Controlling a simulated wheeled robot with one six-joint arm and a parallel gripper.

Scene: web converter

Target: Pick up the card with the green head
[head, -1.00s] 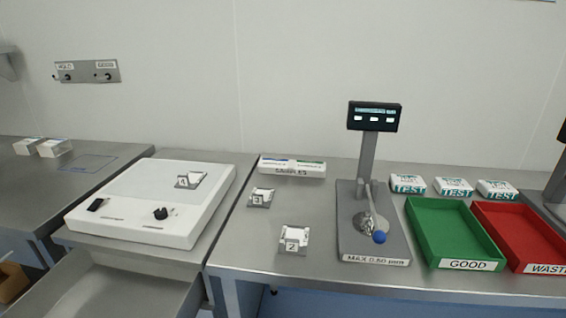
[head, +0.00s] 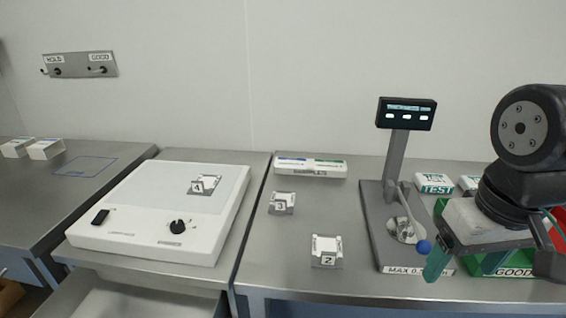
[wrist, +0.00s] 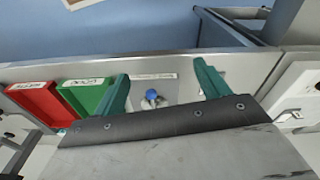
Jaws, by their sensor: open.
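The white samples holder (head: 309,172), labelled SAMPLES, stands at the back of the middle table. A card with a green head (head: 329,161) shows at its top right, beside one with a blue head (head: 291,159). The cards look tiny and their lower parts are hidden. My gripper (head: 492,262) is at the right, well apart from the holder, over the front of the green tray. Its teal fingers are apart with nothing between them; they also show in the wrist view (wrist: 161,70). The wrist view does not show the green-headed card.
A gauge stand (head: 398,240) with a blue-tipped lever is between my gripper and the holder. Numbered fixtures 3 (head: 282,203) and 2 (head: 326,251) sit in front of the holder. A white box (head: 434,183) stands behind the green tray (wrist: 87,92). The red tray (wrist: 38,103) is beside it.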

